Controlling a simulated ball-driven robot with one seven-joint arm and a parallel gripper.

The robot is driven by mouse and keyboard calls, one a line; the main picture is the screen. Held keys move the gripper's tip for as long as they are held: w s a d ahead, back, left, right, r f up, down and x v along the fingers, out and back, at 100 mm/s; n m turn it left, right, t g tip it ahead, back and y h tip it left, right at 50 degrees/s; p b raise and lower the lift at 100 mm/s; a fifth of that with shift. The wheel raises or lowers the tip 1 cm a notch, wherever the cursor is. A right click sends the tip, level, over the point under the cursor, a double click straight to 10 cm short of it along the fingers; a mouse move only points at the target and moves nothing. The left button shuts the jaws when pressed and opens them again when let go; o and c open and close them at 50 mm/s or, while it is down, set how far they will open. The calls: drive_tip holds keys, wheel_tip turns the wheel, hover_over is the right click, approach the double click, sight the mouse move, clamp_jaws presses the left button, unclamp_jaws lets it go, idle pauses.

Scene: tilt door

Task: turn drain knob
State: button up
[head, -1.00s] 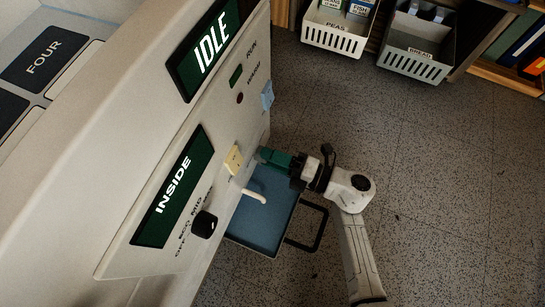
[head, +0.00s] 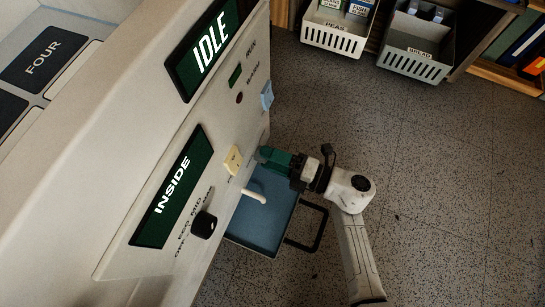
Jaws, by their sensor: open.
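My gripper (head: 262,155), with green fingers, is at the front panel (head: 217,135) of the pale machine, just right of a small cream square piece (head: 233,160). Its jaws are open, and the fingers hide the patch of panel behind them. I cannot tell whether they touch it. No label that I can read marks a drain knob; one may be hidden behind the fingers. A black round knob (head: 204,225), with OFF, ECO and MID printed beside it, sits lower on the panel. A pale spout (head: 254,196) sticks out below my gripper.
A blue tray (head: 262,222) with a black handle (head: 318,232) lies below the spout. A light blue piece (head: 267,95) sits higher on the panel, near the IDLE display (head: 208,47).

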drive_tip(key=p+v, duration=0.3)
drive_tip(key=v, duration=0.7)
drive_tip(key=shift+d, duration=0.4)
drive_tip(key=shift+s, duration=0.15)
